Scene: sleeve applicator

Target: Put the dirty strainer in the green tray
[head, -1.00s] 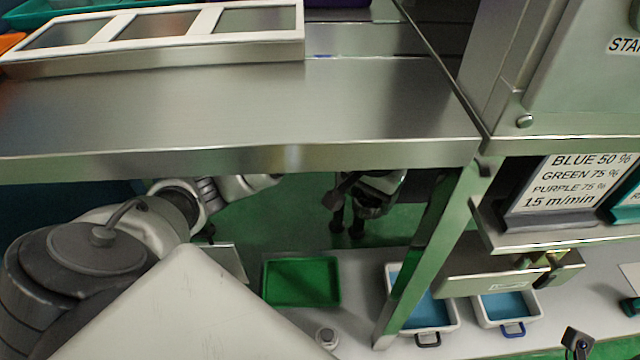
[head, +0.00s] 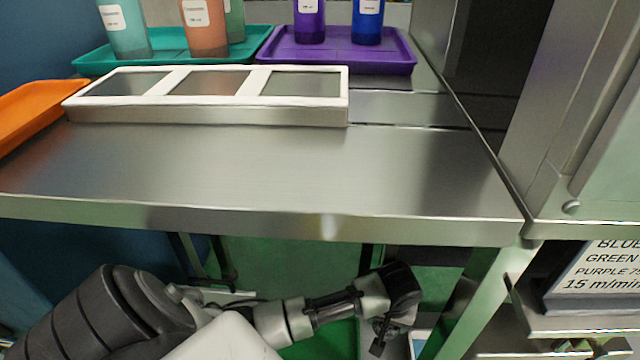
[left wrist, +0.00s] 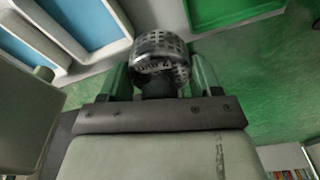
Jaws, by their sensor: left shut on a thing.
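My left gripper (head: 380,338) is below the steel shelf in the head view. In the left wrist view it is shut on the strainer (left wrist: 160,62), a round metal piece with a perforated wall and dark markings, held between the two fingers. I cannot make out the strainer clearly in the head view. The green tray (head: 325,346) is at the bottom of the head view, partly hidden behind my left arm. It also shows in the left wrist view (left wrist: 225,12), to the upper right of the held strainer, apart from it. My right gripper is not in view.
The steel shelf (head: 280,180) overhangs my left arm, and its support leg stands to the right. White trays with blue insides (left wrist: 90,22) lie at the upper left of the wrist view. A white-framed rack (head: 210,110) and purple tray (head: 400,62) are on the shelf.

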